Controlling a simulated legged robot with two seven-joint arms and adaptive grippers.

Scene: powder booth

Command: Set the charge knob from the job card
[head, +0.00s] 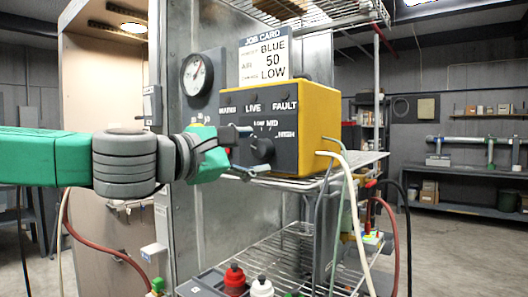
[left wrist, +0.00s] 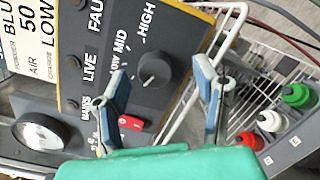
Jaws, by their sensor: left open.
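The charge knob (head: 262,150) is a dark round knob on the front of a yellow box (head: 318,112), with LOW, MID and HIGH marked around it. It also shows in the left wrist view (left wrist: 154,69); I cannot tell surely which mark it points at. The job card (head: 264,58) stands on the box and reads BLUE, 50, and LOW for charge. My left gripper (head: 247,151) is open in front of the knob. In the left wrist view its fingers (left wrist: 162,80) appear on either side of the knob, with no visible contact. My right gripper is not in view.
A red switch (left wrist: 130,122) sits on the panel near one finger. A round gauge (head: 196,74) is left of the box. Hoses (head: 346,200) hang at the right. A wire shelf (head: 300,250) below has red (head: 234,278), white (head: 262,287) and green-capped bottles.

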